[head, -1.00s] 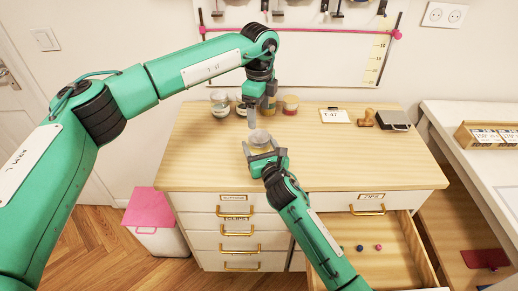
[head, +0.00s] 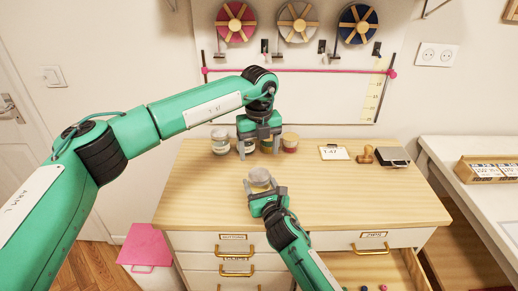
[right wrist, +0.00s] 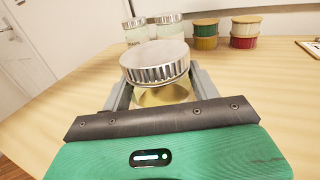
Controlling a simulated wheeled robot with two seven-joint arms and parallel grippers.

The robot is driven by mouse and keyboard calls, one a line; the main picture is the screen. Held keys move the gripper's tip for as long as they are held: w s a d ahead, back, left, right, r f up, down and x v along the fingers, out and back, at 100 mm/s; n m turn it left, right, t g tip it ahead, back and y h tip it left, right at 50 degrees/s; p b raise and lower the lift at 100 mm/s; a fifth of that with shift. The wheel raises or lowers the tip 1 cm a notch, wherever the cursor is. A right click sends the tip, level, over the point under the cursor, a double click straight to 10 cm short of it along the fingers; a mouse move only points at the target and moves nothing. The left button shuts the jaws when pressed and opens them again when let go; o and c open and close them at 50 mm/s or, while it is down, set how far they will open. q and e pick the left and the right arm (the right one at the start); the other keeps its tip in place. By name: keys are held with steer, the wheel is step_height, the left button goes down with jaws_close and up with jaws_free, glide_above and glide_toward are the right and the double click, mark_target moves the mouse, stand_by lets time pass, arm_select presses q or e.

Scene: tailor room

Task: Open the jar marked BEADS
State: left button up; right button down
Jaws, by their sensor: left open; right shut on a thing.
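A glass jar (right wrist: 160,95) with yellowish contents and a ribbed silver lid (right wrist: 155,62) stands on the wooden counter; its lid is on. No label on it is readable. In the head view the jar's lid (head: 260,177) shows between the fingers of my right gripper (head: 262,188), which is shut around the jar body below the lid. My left gripper (head: 260,150) is open, fingers pointing down, behind and above the held jar. It partly covers the jars at the back.
Two silver-lidded glass jars (right wrist: 136,32) and several wooden-lidded containers (right wrist: 205,36) stand at the counter's back. To the right are a T-47 card (head: 333,152), a stamp (head: 367,155) and a dark pad (head: 394,156). A drawer is open at lower right.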

mark_target(259, 174)
arm_select(q)
steer(key=m, duration=4)
steer(key=shift+m, duration=0.3)
steer(key=m, duration=0.3)
steer(key=shift+f, duration=4)
